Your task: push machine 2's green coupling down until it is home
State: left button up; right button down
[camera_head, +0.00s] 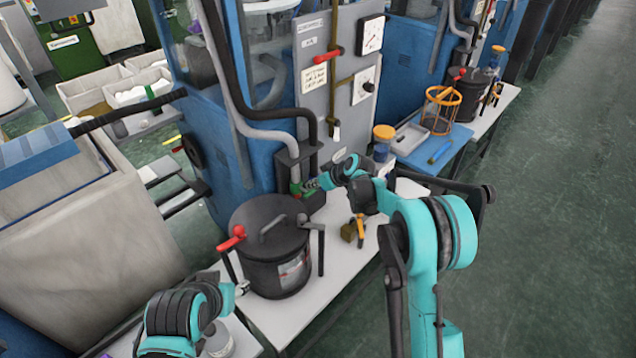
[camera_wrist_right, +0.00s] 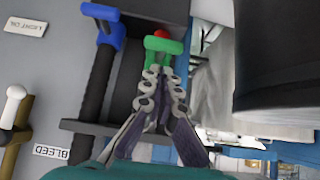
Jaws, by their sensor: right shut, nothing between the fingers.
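Machine 2's green coupling (camera_head: 297,188) sits at the dark bracket on the front of the blue machine, just above the black pot. In the right wrist view the green coupling (camera_wrist_right: 164,46) is a T-shaped piece in a dark holder. My right gripper (camera_head: 316,184) is at the coupling's right side. In the wrist view its fingers (camera_wrist_right: 161,72) are shut and empty, with their tips at the green piece; whether they touch it is unclear. They hide its lower part. My left arm is at the bottom left; its finger state does not show clearly.
A black lidded pot (camera_head: 268,262) with red-tipped handle stands on the white bench (camera_head: 335,262) below the coupling. A blue coupling (camera_wrist_right: 100,22) sits beside the green one. An orange-lidded jar (camera_head: 383,145) stands right of my gripper. The green floor aisle at right is clear.

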aim_at(301, 189)
jog(key=shift+f, duration=1)
notch_tip(301, 189, down, 4)
jog(key=shift+s+r+b, duration=0.15)
jog(key=shift+b, duration=1.05)
jog(key=shift+r, duration=0.1)
